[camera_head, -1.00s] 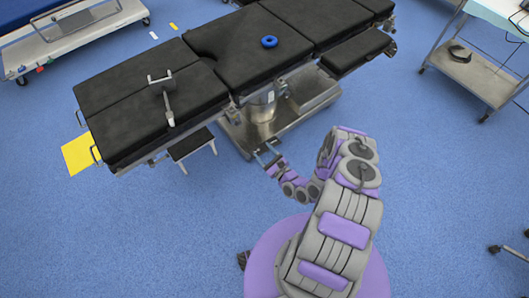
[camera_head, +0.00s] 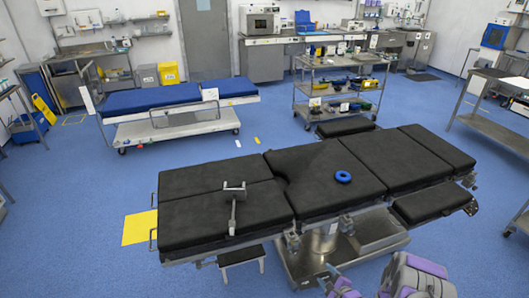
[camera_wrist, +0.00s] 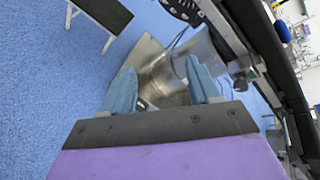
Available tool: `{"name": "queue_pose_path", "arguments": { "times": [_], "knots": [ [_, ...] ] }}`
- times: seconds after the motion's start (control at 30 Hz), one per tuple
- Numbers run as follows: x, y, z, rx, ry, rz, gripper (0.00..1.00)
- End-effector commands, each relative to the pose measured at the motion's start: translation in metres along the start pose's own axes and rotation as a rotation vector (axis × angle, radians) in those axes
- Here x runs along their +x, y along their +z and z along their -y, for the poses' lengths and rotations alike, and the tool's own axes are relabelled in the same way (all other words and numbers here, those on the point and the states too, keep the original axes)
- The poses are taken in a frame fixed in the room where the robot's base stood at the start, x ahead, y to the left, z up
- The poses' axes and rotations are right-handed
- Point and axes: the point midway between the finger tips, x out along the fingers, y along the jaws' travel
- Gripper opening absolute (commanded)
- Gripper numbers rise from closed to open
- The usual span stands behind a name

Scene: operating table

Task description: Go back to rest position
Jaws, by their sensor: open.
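My gripper (camera_head: 331,279) is at the bottom edge of the head view, in front of the operating table and partly cut off. In the wrist view my gripper (camera_wrist: 162,88) shows two blue-grey fingers spread apart with nothing between them. Beyond the fingers is the metal base (camera_wrist: 150,60) of the operating table. The operating table (camera_head: 330,165) has black pads and fills the middle of the head view. A blue ring (camera_head: 343,177) lies flat on its pad, well away from my gripper.
A small black step (camera_head: 241,256) stands by the table's near side. A bed with a blue mattress (camera_head: 170,99), a metal trolley (camera_head: 341,92) and a side table (camera_head: 490,120) stand further back. Blue floor (camera_head: 70,235) is clear at the left.

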Motion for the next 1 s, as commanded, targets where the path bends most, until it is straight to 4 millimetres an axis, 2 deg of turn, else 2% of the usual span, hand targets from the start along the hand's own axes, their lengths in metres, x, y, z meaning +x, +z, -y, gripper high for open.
{"name": "queue_pose_path", "arguments": {
  "times": [0.03, 0.27, 0.5, 0.77, 1.0],
  "knots": [
    [0.001, -0.001, 0.015, -0.077, 0.029, -0.032, 0.61],
    [-0.011, -0.006, 0.067, -0.389, 0.186, -0.184, 0.61],
    [-0.039, 0.006, 0.12, -0.664, 0.358, -0.316, 0.61],
    [-0.085, 0.041, 0.171, -0.905, 0.554, -0.416, 0.61],
    [-0.141, 0.088, 0.2, -1.068, 0.745, -0.452, 0.61]
  ]
}}
